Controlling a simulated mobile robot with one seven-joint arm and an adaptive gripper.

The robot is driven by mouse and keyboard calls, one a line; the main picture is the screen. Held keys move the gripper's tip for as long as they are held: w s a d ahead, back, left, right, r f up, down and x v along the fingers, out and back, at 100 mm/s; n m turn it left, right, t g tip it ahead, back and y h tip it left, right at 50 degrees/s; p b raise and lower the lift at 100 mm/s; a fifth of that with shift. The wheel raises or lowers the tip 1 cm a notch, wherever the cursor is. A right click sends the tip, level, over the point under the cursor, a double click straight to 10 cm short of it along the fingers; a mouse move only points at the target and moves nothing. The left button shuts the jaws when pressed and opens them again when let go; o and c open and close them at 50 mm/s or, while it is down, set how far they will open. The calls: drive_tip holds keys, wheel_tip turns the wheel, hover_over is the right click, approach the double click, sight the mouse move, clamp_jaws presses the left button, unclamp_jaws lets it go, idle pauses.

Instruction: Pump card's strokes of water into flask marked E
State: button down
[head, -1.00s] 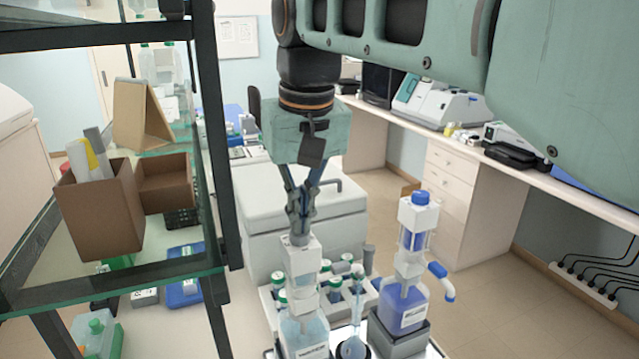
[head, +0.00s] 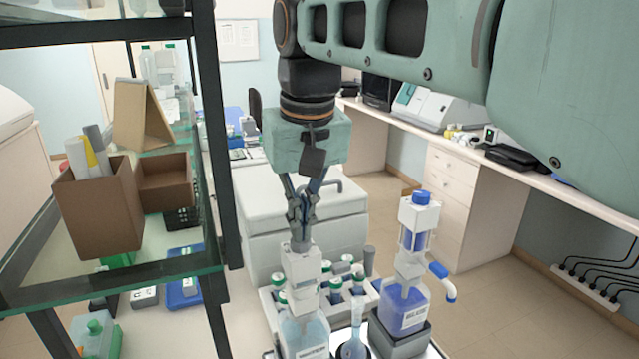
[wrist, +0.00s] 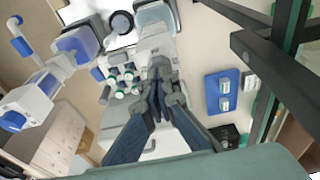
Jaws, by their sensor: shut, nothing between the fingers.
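My gripper (head: 299,238) is shut with nothing between its fingers. It points down at the top of the white pump head (head: 300,264) on the clear bottle (head: 306,334), and its fingertips look to be touching that top. In the wrist view the shut fingertips (wrist: 158,90) also lie over this pump. A small flask (head: 353,345) with a pale neck stands between this bottle and a blue-liquid pump bottle (head: 405,306). The flask's mark cannot be read, and its lower part is cut off by the frame. No card with a stroke count is readable.
A rack of green-capped bottles (head: 338,285) stands behind the pumps. The blue bottle sits on a grey block (head: 400,341), its spout pointing right. A dark shelf post (head: 217,140) stands close on the left, with a brown box (head: 100,212) on the glass shelf.

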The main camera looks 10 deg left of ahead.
drive_tip(key=shift+s+a+r, duration=0.2)
drive_tip(key=shift+s+r, duration=0.1)
drive_tip(key=shift+r, duration=0.05)
drive_tip(key=shift+r+p, duration=2.2)
wheel_tip(320, 180, up, 5)
drive_tip(key=p, duration=0.4)
drive_tip(key=shift+p, duration=0.4)
drive_tip(key=shift+w, duration=0.1)
